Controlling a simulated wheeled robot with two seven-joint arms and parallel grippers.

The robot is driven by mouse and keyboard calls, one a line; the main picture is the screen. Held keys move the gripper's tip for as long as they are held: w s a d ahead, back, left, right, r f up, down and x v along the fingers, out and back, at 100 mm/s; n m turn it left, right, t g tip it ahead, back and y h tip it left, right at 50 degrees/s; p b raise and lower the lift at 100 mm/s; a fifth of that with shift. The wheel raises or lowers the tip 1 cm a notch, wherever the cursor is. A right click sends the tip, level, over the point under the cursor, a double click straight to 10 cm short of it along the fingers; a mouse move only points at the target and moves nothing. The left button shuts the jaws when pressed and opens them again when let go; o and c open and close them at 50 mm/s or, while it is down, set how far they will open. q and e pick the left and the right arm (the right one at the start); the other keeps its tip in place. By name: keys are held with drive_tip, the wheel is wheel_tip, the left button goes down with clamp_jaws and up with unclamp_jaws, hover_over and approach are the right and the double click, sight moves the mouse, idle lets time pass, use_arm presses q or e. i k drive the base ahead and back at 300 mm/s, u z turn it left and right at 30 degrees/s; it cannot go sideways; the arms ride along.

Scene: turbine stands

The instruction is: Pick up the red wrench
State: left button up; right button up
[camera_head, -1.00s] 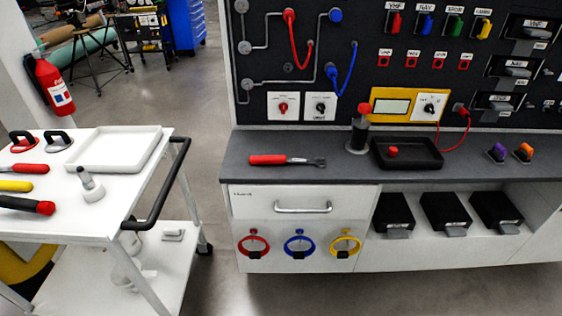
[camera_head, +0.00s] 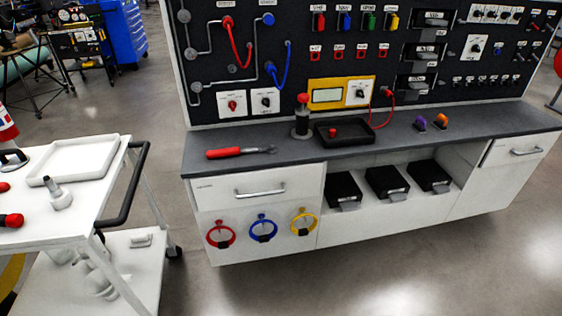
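The red wrench (camera_head: 240,152) lies flat on the dark grey worktop (camera_head: 285,160) of the workbench, near its left end. Its red handle points left and its grey metal head points right. Nothing touches it. Neither of my grippers shows in the head view.
A black tray (camera_head: 362,134) and a grey cylinder with a red top (camera_head: 302,120) stand right of the wrench. A white cart (camera_head: 100,190) with a black handle (camera_head: 127,190) stands at the left. A floor gap separates cart and bench. The floor in front of the bench is clear.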

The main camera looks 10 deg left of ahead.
sight(226, 152)
drive_tip(key=z, duration=0.9)
drive_tip(key=i, duration=0.55)
drive_tip(key=u, duration=0.55)
drive_tip(key=i, duration=1.2)
drive_tip(key=u, duration=1)
